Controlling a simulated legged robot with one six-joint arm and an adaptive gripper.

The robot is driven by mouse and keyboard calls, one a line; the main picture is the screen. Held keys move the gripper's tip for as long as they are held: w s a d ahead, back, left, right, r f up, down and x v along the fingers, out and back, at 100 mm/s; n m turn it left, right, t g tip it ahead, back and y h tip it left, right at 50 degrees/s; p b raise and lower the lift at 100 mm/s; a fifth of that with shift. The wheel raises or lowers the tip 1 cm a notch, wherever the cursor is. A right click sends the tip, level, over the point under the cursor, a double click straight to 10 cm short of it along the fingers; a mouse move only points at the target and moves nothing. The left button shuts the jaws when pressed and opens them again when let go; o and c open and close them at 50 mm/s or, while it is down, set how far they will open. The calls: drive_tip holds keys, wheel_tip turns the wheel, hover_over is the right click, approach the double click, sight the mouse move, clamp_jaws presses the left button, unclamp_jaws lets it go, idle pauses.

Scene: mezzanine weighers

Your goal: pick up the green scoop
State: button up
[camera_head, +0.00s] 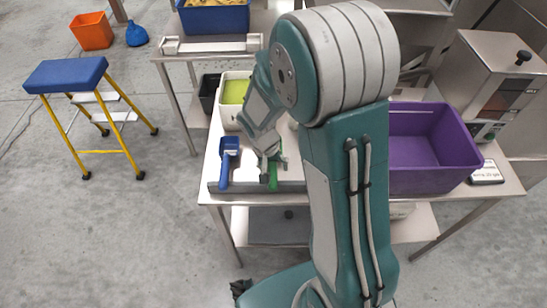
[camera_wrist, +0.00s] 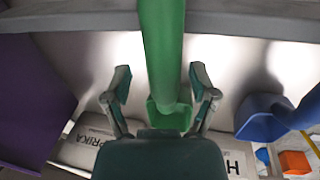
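The green scoop (camera_head: 272,178) lies at the front of the steel table, mostly hidden by my gripper (camera_head: 270,158). In the wrist view, the green scoop (camera_wrist: 162,45) runs down the middle, its long handle reaching over the table's front rim and its bowl lower down. My gripper (camera_wrist: 158,78) is open, with one finger on each side of the scoop and a visible gap on both sides. A blue scoop (camera_head: 228,160) lies to the left on the table; it also shows at the right of the wrist view (camera_wrist: 262,118).
A purple bin (camera_head: 432,150) stands right of my arm. A white tub (camera_head: 229,118) with green contents stands behind the scoops. Labelled white boxes (camera_wrist: 95,145) show in the wrist view. A blue-topped step stool (camera_head: 66,73) stands on the open floor at left.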

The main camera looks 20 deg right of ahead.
drive_tip(key=shift+a, duration=0.15)
clamp_jaws()
drive_tip(key=shift+a, duration=0.25)
